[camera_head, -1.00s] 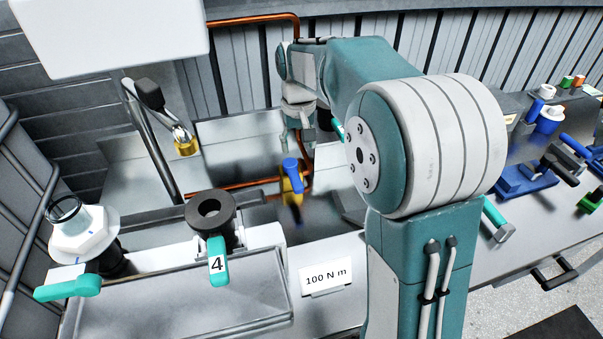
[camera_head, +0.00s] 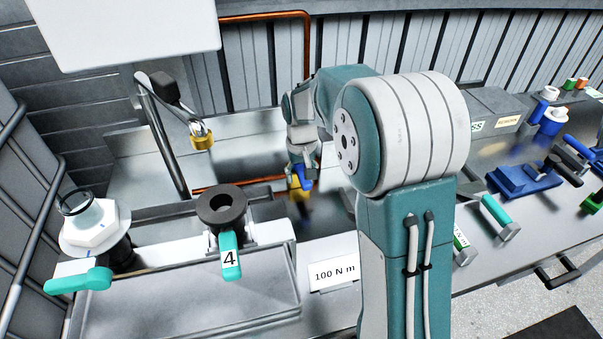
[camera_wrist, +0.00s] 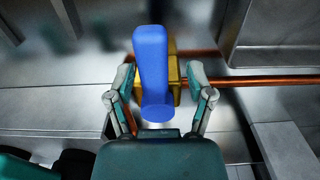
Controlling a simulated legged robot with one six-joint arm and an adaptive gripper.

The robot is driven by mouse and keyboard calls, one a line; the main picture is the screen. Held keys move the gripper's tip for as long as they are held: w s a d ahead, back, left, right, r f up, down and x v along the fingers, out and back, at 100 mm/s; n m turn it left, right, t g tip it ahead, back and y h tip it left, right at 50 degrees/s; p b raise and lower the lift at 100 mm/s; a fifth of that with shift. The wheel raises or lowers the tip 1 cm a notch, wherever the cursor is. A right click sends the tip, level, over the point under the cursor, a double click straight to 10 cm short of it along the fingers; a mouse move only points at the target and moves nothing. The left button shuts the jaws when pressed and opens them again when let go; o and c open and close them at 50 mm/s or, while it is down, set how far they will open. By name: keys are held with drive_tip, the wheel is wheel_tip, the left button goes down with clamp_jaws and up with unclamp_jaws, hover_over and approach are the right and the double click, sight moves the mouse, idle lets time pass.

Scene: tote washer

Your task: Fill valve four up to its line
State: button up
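Valve four is a dark round port (camera_head: 222,205) with a teal handle (camera_head: 230,256) marked 4, hanging towards me. A blue lever (camera_head: 303,180) on a yellow valve body (camera_head: 297,194) sits on the copper pipe behind it. My gripper (camera_head: 301,162) is at this lever in the head view. In the wrist view, the open fingers of my gripper (camera_wrist: 159,80) stand either side of the blue lever (camera_wrist: 152,65), with gaps showing. The yellow body (camera_wrist: 175,82) is partly hidden behind the lever. No fill line can be made out on valve four.
A white hexagonal part (camera_head: 95,230) with a clear ring and another teal handle (camera_head: 78,282) stands at left. A "100 N m" card (camera_head: 334,275) stands in front. Blue tools (camera_head: 525,180) lie at right.

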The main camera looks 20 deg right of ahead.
drive_tip(key=c, duration=0.5)
drive_tip(key=shift+d, duration=0.2)
clamp_jaws()
drive_tip(key=shift+d, duration=0.15)
drive_tip(key=shift+d+n, duration=0.5)
drive_tip(key=shift+n, duration=0.7)
drive_tip(key=shift+f, duration=0.1)
drive_tip(key=o, duration=0.8)
unclamp_jaws()
